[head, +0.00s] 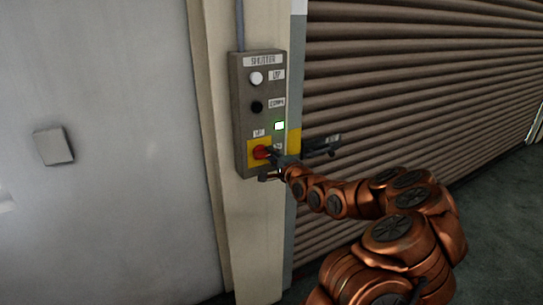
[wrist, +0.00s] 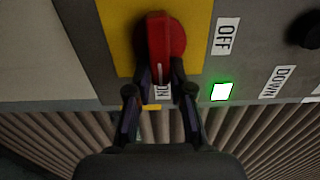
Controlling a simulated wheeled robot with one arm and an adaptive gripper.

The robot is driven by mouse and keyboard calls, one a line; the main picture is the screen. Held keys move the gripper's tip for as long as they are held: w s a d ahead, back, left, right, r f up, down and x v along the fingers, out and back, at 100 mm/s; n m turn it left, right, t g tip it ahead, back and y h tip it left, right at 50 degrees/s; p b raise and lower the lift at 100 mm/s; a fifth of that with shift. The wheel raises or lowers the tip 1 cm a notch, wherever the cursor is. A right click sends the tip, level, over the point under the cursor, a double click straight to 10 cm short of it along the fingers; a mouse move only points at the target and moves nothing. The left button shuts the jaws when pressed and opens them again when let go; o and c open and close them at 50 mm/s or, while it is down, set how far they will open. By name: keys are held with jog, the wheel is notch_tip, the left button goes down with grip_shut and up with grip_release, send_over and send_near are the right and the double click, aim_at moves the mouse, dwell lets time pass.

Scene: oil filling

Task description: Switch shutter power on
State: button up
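The shutter control box (head: 243,110) is grey and fixed to a pale post. It has a white UP button (head: 257,78), a black DOWN button (head: 256,106) and a red rotary switch (head: 261,152) on a yellow plate. In the wrist view the red switch (wrist: 164,45) has its handle with a white mark pointing toward the ON label (wrist: 162,93). A green-edged indicator (wrist: 222,91) is lit; it also shows in the head view (head: 279,126). My gripper (wrist: 160,78) has its fingers on both sides of the switch handle's end; whether they press on it is unclear.
The closed brown roller shutter (head: 420,80) stands right of the box. A grey wall (head: 100,200) with a small pale box (head: 54,146) is to the left. The dark floor (head: 490,220) is clear at the right.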

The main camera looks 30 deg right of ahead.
jog(key=o, duration=0.4)
jog(key=shift+c, duration=0.2)
jog(key=s+a, duration=0.1)
jog(key=s, duration=1.1)
dwell(0.8)
